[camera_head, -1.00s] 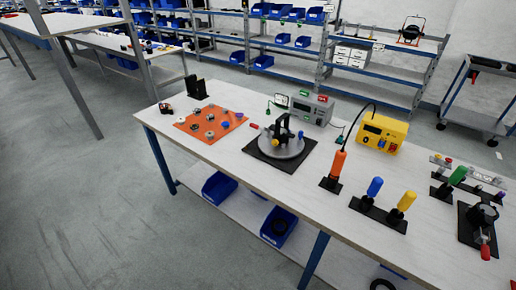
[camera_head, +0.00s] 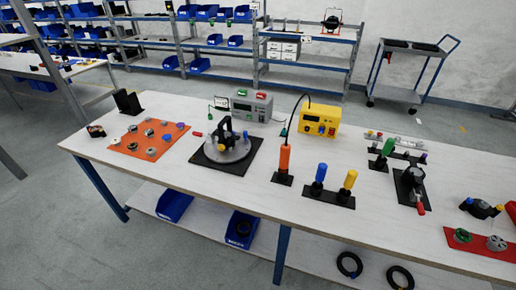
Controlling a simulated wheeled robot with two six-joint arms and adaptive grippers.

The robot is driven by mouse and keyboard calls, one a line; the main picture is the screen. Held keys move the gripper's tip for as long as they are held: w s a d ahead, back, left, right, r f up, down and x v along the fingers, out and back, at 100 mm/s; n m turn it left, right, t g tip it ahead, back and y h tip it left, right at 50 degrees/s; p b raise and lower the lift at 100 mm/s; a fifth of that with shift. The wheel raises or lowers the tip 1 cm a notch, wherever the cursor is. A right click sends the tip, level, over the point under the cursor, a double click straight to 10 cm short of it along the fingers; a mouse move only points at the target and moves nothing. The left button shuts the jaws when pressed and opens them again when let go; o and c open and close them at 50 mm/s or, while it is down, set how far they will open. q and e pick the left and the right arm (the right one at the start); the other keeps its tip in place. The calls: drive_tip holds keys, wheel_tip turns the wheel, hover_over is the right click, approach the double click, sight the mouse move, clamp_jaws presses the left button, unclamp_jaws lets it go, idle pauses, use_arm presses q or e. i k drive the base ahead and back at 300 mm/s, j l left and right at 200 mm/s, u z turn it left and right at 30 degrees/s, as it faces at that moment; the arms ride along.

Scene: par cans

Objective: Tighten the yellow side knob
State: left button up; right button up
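I cannot make out a yellow side knob for certain in this view. A dark lamp that looks like a par can (camera_head: 333,21) stands on the top of the back shelf, too small to show its knobs. On the workbench a round grey plate fixture (camera_head: 226,150) with a black upright part sits on a black mat. A red-tipped piece is at its left and a small blue piece at its right. A yellow-handled tool (camera_head: 350,180) stands upright in a black holder beside a blue-handled one (camera_head: 321,173). Neither of my grippers is in view.
The long workbench (camera_head: 310,212) also carries an orange mat with round parts (camera_head: 148,139), a yellow instrument box (camera_head: 319,119), an orange-handled tool (camera_head: 284,160) and a red mat (camera_head: 478,244). A trolley (camera_head: 400,93) stands behind. Floor shows at front left.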

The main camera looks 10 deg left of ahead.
sight(221, 147)
drive_tip(key=j+z, duration=0.35)
drive_tip(key=j, duration=0.2)
drive_tip(key=j+z, duration=0.3)
drive_tip(key=j, duration=0.3)
drive_tip(key=j+z, duration=0.35)
drive_tip(key=j, duration=0.25)
drive_tip(key=k+j+z, duration=0.3)
drive_tip(key=j, duration=0.2)
drive_tip(key=i+j, duration=0.05)
drive_tip(key=i, duration=0.05)
